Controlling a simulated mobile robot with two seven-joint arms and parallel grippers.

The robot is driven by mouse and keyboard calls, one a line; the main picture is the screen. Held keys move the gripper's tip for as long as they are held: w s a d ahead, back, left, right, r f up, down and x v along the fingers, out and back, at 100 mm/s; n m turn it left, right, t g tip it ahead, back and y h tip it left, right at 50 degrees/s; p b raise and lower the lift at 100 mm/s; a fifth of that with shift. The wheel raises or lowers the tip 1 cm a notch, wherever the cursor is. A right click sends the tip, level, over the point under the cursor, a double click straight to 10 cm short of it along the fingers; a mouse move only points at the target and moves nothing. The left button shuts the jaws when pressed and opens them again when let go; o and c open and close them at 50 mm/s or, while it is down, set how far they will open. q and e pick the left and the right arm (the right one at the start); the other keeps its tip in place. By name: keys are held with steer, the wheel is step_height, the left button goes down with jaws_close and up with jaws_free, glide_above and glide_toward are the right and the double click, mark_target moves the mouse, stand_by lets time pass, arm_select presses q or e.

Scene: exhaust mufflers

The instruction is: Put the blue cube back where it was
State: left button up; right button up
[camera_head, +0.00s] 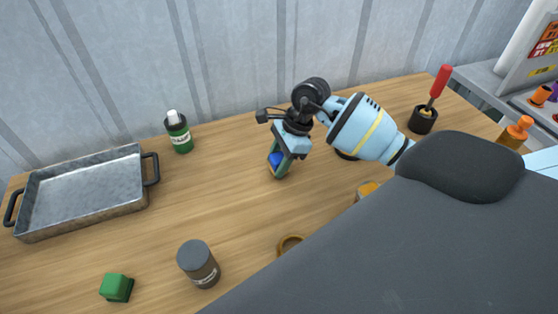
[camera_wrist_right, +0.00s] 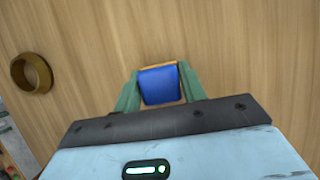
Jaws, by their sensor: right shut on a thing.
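The blue cube (camera_head: 275,159) is between the fingers of my right gripper (camera_head: 279,168), over the middle of the wooden table. In the right wrist view the blue cube (camera_wrist_right: 160,85) sits between the two green fingers of the right gripper (camera_wrist_right: 160,88), which are shut on it. A thin orange-brown edge shows along its far and right sides; I cannot tell what it belongs to. Whether the cube touches the table is unclear. My left gripper is not in view.
A metal tray (camera_head: 32,206) stands at left, with a green bottle (camera_head: 179,134) right of it. A green cube (camera_head: 117,288), a dark jar (camera_head: 199,264) and a brown ring (camera_head: 289,243) are nearer. A red-handled tool stands in a black cup (camera_head: 422,121) at right.

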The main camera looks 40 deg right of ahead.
steer(key=shift+f, duration=0.25)
steer(key=shift+f, duration=0.15)
steer(key=o, duration=0.9)
steer(key=shift+o, duration=0.2)
steer(key=shift+r, duration=0.25)
steer(key=v, duration=1.2)
steer(key=shift+f, duration=0.1)
